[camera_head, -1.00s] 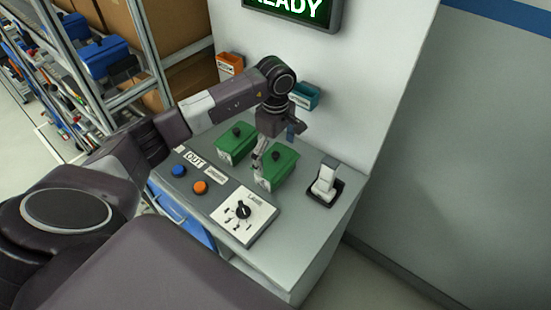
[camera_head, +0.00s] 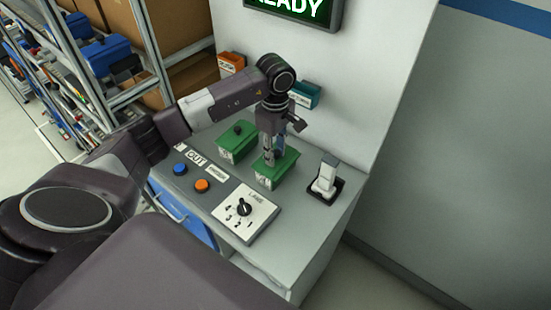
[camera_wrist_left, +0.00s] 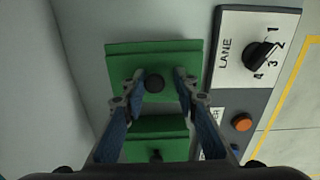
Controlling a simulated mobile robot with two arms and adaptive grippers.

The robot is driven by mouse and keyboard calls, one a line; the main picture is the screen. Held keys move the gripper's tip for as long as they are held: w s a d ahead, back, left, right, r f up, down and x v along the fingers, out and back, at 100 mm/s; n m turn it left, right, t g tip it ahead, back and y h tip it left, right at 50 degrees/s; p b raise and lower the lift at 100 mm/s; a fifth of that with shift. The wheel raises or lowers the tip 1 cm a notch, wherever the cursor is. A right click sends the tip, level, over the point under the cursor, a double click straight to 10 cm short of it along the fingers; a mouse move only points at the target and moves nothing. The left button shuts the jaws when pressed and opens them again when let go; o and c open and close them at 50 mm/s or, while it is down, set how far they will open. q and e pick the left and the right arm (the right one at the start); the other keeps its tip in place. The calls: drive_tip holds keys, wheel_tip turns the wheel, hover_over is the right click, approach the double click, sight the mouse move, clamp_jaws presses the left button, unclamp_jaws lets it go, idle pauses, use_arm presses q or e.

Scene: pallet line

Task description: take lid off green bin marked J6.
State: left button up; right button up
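Two lidded green bins stand on the grey counter, each with a dark knob on its lid. The nearer green bin (camera_head: 284,172) is below my left gripper (camera_head: 271,158); the other green bin (camera_head: 236,143) stands behind it to the left. In the left wrist view, my left gripper (camera_wrist_left: 159,79) is open, its fingers on either side of the black knob (camera_wrist_left: 155,84) of the nearer bin's lid (camera_wrist_left: 122,62), with gaps at both sides. The lid is on the bin. The bins' labels are too small to read, so I cannot tell which is J6. My right gripper is not in view.
The counter (camera_head: 290,222) holds a LANE dial (camera_head: 244,209), an orange button (camera_head: 202,186) and a blue button (camera_head: 180,169). A white device (camera_head: 326,178) stands in a black cradle at the right. Orange and teal boxes hang on the wall behind.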

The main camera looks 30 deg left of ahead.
use_arm(q)
drive_tip(key=shift+d+f, duration=0.15)
drive_tip(key=shift+f, duration=0.3)
drive_tip(key=shift+c, duration=0.6)
drive_tip(key=shift+r, duration=0.1)
